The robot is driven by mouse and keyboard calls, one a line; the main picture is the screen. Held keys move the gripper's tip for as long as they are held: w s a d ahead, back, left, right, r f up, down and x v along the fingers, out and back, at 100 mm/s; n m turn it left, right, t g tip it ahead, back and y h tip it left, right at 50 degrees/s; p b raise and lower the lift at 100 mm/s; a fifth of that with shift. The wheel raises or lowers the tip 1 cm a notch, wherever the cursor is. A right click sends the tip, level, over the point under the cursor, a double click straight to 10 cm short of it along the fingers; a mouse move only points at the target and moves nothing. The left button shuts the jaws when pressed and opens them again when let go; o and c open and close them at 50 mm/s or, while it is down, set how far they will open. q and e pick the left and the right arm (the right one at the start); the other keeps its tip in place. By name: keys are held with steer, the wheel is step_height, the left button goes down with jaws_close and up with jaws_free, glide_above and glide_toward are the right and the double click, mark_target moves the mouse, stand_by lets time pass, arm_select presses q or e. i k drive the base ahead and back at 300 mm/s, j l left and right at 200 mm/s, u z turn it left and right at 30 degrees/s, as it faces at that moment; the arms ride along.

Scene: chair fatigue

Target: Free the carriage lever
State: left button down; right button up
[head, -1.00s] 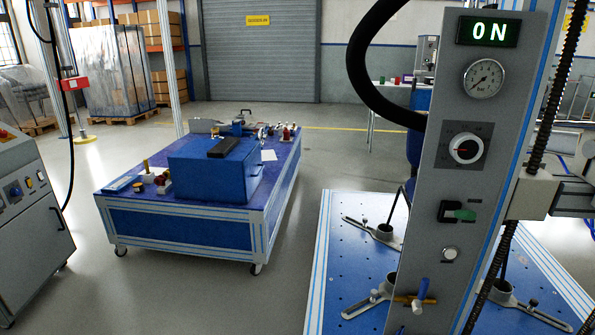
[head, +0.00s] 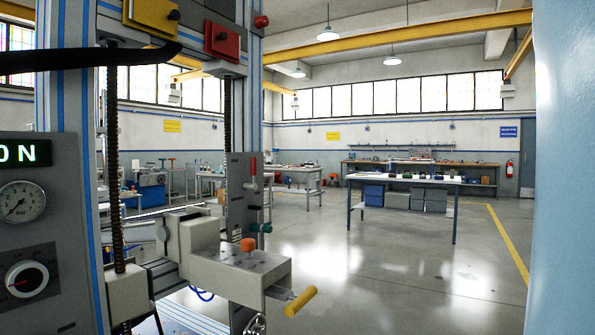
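A grey carriage block (head: 235,272) sits beside a dark threaded screw (head: 118,180) on the test machine. A lever with a yellow handle (head: 300,302) sticks out from its front end, tilted, on a short metal rod. An orange knob (head: 248,245) stands on top of the carriage. A grey upright plate (head: 240,190) behind it bears a red handle (head: 253,166) and a teal knob (head: 263,228). I cannot tell for sure which of these is the carriage lever, or whether it is locked. Neither of my grippers shows.
The control panel (head: 45,240) with gauge and lit display stands close at left. A pale blue curved surface, which I cannot identify, fills the right edge. Open floor (head: 400,270) lies beyond the carriage, with a white-topped table (head: 405,180) farther back.

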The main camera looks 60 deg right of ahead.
mark_target(254, 171)
steer(key=l+z, duration=0.1)
steer(key=z, duration=0.4)
steer(key=k+l+z, duration=0.1)
steer(key=z, duration=0.4)
steer(key=l+z, duration=0.1)
steer(key=z, duration=0.4)
